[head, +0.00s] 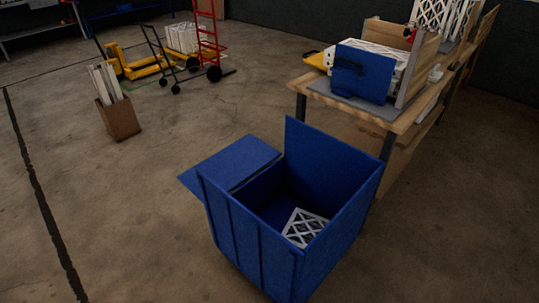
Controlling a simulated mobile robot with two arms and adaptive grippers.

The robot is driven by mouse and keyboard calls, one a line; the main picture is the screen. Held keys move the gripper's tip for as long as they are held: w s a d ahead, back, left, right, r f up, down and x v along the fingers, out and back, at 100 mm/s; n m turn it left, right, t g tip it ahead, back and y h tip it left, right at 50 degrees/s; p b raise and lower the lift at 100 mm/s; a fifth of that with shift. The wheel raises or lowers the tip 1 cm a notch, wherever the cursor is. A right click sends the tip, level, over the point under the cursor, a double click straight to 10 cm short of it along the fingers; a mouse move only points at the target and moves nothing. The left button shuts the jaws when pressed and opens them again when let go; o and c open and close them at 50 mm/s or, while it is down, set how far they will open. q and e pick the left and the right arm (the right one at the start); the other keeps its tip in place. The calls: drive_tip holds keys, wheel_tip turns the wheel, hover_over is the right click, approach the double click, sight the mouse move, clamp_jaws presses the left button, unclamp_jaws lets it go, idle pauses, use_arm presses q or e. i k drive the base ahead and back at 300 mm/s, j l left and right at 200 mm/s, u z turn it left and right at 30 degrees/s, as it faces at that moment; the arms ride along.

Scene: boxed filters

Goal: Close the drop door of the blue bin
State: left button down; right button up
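The blue bin (255,238) stands on the floor at the lower middle of the head view, with its top open. Its drop door (232,163) is open: the flat blue panel sticks outward from the far left side, roughly level. A taller blue wall (325,168) rises at the back right of the bin. A white lattice filter (304,227) lies inside the bin, partly hidden by the near wall. Neither of my grippers is in view.
A wooden workbench (402,122) stands close behind the bin at the right, carrying a blue panel (362,72). A cardboard box (119,119) with filters, a red hand truck (209,38) and yellow pallet jacks (140,66) stand farther back left. Floor left of the bin is clear.

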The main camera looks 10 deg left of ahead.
sight(231, 166)
drive_tip(key=i+j+z, duration=0.2)
drive_tip(key=j+z, duration=0.3)
drive_tip(key=j, duration=0.25)
drive_tip(key=j+z, duration=0.5)
drive_tip(key=j, duration=0.25)
drive_tip(key=j+z, duration=0.5)
drive_tip(key=j, duration=0.3)
drive_tip(key=k, duration=0.05)
